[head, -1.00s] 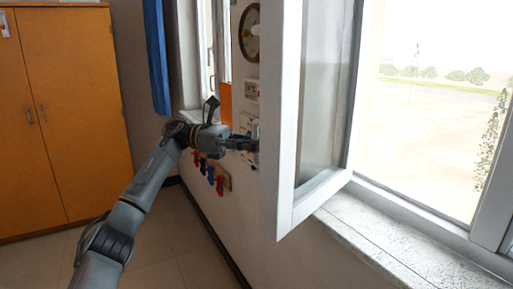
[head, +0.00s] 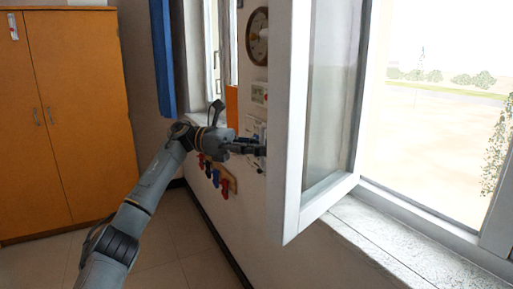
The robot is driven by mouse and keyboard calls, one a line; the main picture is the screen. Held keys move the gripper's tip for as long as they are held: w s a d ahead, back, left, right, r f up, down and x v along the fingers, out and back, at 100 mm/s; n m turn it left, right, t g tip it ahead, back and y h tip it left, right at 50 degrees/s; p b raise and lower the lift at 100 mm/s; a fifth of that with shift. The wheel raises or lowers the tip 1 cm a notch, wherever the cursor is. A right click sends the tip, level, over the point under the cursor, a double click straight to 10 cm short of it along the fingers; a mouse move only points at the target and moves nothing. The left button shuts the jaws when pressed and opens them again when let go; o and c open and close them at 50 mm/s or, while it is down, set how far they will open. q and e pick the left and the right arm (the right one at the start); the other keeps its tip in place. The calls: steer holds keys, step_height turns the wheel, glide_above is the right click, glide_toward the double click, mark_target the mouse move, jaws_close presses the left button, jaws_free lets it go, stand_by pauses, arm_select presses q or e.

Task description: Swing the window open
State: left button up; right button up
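The window sash (head: 290,125), a white frame with a glass pane (head: 333,95), stands swung out into the room on the right, away from the window opening. My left gripper (head: 262,148) reaches in from the left to the far side of the sash's free edge. Its fingertips are partly hidden behind the frame, so I cannot tell whether they touch it or are open. My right gripper is not in view.
A stone sill (head: 385,245) runs below the opening at the right. An orange cabinet (head: 70,120) stands at the left, beside a blue curtain (head: 163,60). A clock (head: 258,37) and a rack with colored hooks (head: 217,178) are on the wall behind my arm. The floor at lower left is clear.

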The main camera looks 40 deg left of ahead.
arm_select(q)
steer(key=v, duration=1.2)
